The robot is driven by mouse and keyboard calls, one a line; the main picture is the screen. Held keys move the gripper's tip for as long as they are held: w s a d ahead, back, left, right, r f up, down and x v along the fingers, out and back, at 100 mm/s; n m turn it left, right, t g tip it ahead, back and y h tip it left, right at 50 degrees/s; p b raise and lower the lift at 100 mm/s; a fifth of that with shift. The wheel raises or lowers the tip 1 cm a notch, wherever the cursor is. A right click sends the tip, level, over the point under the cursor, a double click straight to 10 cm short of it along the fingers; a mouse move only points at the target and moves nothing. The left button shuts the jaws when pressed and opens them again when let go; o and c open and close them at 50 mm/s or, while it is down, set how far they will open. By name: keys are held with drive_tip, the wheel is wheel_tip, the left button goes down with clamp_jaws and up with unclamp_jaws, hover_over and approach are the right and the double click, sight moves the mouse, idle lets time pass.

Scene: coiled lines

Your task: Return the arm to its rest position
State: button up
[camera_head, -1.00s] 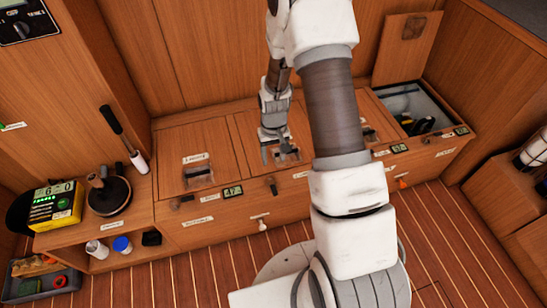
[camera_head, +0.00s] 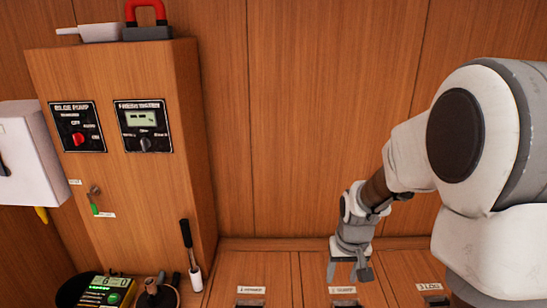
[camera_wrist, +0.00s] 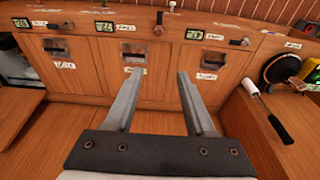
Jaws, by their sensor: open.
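My gripper (camera_head: 349,272) hangs from my arm in front of the wooden back wall, above the wooden locker bench (camera_head: 309,244). In the wrist view the two fingers of my gripper (camera_wrist: 157,78) stand apart with nothing between them. The locker lids (camera_wrist: 127,72) with their recessed latches show beyond the fingertips. My arm reaches in from the right of the head view, its large white joint covering the lower right part of the bench.
A wooden cabinet (camera_head: 192,120) at left carries a bilge pump panel (camera_head: 78,126) and a second control panel (camera_head: 143,126). A yellow meter (camera_head: 104,290) and a white wall box (camera_head: 26,155) are further left. The back wall is bare.

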drive_tip(key=s+a+r+t, duration=0.2)
drive_tip(key=s+r+t, duration=0.2)
drive_tip(key=s+r, duration=1.45)
wheel_tip(320, 180, up, 17)
drive_tip(key=p, duration=1.7)
drive_tip(key=shift+s+f, duration=0.15)
drive_tip(key=shift+f, duration=0.05)
drive_tip(key=shift+a, duration=0.15)
